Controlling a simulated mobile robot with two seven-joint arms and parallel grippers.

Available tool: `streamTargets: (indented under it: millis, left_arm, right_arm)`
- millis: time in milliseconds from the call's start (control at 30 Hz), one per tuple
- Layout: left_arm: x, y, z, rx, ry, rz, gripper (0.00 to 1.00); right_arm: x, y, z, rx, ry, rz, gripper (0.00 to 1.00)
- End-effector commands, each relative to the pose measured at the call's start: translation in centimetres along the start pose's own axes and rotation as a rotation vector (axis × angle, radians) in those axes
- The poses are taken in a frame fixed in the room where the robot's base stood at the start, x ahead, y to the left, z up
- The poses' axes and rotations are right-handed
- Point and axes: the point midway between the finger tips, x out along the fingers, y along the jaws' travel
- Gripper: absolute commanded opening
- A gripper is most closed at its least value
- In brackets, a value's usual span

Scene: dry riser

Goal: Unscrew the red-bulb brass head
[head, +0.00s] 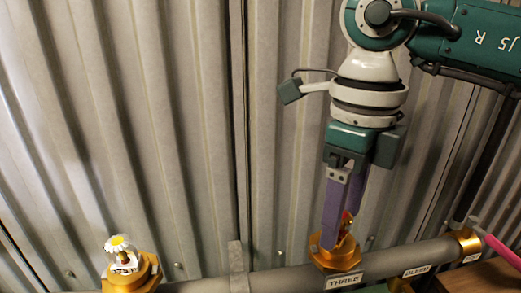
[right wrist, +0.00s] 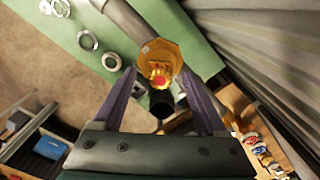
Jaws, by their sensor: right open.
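The red-bulb brass head (head: 346,222) stands upright in a brass fitting (head: 334,256) on the grey pipe, above the label THREE. In the right wrist view the red-bulb head (right wrist: 159,78) shows end-on, with the gold hexagonal fitting (right wrist: 158,55) behind it. My right gripper (head: 340,230) points down at the head, and its purple fingers partly hide it in the head view. In the right wrist view the right gripper (right wrist: 160,90) is open, with its fingers apart on either side of the head. I cannot tell whether either finger touches it. My left gripper is not in view.
A head with a white and yellow top (head: 121,255) stands in another brass fitting at the left. The pipe (head: 400,259) runs along the bottom, close to a corrugated wall (head: 130,120). A pink bar (head: 500,249) is at the right. Metal rings (right wrist: 88,40) lie on a green surface.

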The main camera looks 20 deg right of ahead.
Motion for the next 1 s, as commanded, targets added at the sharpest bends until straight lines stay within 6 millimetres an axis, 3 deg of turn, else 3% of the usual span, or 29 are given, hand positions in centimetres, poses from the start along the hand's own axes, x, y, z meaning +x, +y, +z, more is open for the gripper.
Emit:
streamTargets:
  millis: [200,500,1000]
  left_arm:
    - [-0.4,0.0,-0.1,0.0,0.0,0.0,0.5]
    - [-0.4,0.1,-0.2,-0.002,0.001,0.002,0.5]
    - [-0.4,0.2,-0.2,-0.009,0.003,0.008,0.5]
  right_arm:
    - [1.9,0.0,0.0,0.0,-0.001,0.001,0.75]
    - [2.1,0.0,0.1,0.0,-0.002,0.001,0.74]
    - [2.1,0.0,0.1,0.0,-0.002,0.001,0.18]
